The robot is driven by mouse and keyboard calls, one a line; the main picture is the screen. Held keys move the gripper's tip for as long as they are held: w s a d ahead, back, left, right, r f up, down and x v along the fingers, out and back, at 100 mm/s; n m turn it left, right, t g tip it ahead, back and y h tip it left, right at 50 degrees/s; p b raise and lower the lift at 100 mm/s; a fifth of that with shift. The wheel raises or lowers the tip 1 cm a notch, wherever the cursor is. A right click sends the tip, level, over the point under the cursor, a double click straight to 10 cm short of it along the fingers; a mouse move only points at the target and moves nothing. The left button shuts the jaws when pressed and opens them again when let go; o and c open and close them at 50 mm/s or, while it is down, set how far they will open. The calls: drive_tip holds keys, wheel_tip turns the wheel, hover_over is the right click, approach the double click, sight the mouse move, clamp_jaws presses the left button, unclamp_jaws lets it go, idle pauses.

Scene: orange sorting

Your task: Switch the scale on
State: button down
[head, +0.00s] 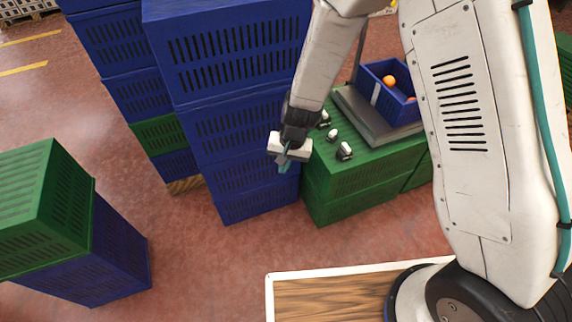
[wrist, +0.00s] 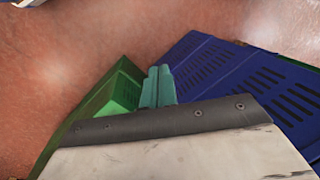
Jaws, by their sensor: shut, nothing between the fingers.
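The scale (head: 360,118) is a grey platform on green crates at the upper middle of the head view, partly hidden by my arm. A blue crate (head: 374,76) with oranges in it stands on the scale. I cannot make out a switch on the scale. My gripper (head: 285,167) hangs left of the green crates, apart from the scale, in front of the blue crate stack. In the wrist view its teal fingers (wrist: 158,86) are together with nothing between them.
Small white-and-black items (head: 345,151) lie on the green crates (head: 325,185) in front of the scale. A tall blue crate stack (head: 235,150) stands close behind my gripper. Another green-and-blue stack (head: 95,255) is at the lower left. Open red floor (head: 200,265) lies between.

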drive_tip(key=s+d+r, duration=0.7)
drive_tip(key=s+r, duration=0.1)
drive_tip(key=r, duration=0.3)
drive_tip(key=s+d+r+n+t+h, duration=0.1)
drive_tip(key=s+d+r, duration=0.7)
drive_tip(key=r, duration=0.4)
drive_tip(key=s+d+r+h, duration=0.1)
drive_tip(key=s+d+r, duration=0.7)
drive_tip(key=r, duration=0.4)
drive_tip(key=shift+d+n+t, duration=0.25)
drive_tip(key=shift+n+t, duration=0.05)
drive_tip(key=shift+n, duration=0.1)
drive_tip(key=shift+s, duration=0.1)
drive_tip(key=shift+s, duration=0.1)
